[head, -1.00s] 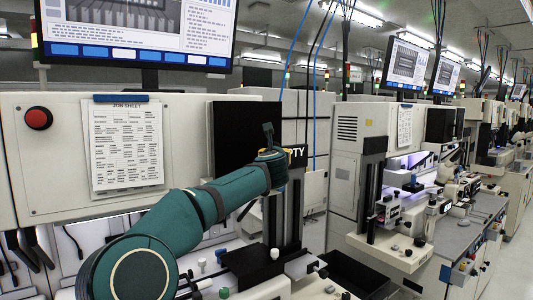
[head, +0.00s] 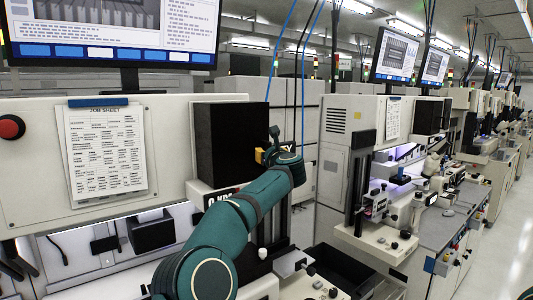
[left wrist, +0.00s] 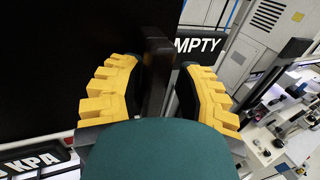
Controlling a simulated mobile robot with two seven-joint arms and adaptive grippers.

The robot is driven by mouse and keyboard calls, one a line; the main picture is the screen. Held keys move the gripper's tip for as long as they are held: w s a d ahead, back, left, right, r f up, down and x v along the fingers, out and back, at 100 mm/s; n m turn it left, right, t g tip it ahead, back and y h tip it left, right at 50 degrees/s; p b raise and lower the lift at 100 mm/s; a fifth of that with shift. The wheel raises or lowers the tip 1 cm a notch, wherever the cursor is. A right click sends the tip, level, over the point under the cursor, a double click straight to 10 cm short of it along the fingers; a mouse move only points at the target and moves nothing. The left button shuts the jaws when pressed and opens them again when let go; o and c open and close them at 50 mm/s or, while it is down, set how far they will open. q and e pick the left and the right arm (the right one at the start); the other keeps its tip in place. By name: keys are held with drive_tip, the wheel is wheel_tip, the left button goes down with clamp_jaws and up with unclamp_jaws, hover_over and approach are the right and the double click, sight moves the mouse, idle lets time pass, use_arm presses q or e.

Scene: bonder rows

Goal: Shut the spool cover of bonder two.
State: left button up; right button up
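The black box-like panel (head: 225,145) on the right end of the near bonder looks like the spool cover; how far it stands open I cannot tell. My left gripper (head: 272,152) is at its right side. In the left wrist view the black panel (left wrist: 60,60) fills the left side. There my left gripper's yellow fingers (left wrist: 160,75) are spread, with a dark upright bar (left wrist: 157,45) between them and gaps on both sides. Whether the bar belongs to the cover I cannot tell. My right gripper is not in view.
A job sheet (head: 104,150) and a red button (head: 11,127) are on the near bonder's front. A label reading "MPTY" (left wrist: 200,45) is beyond the fingers. Another bonder (head: 345,130) stands to the right. A clear aisle (head: 505,240) runs at the far right.

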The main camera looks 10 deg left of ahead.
use_arm(q)
drive_tip(key=shift+d, duration=0.1)
drive_tip(key=shift+a, duration=0.25)
drive_tip(key=shift+s+d+r, duration=0.1)
drive_tip(key=shift+s, duration=0.05)
drive_tip(key=v, duration=1.1)
drive_tip(key=shift+s+d, duration=0.25)
drive_tip(key=shift+s, duration=0.05)
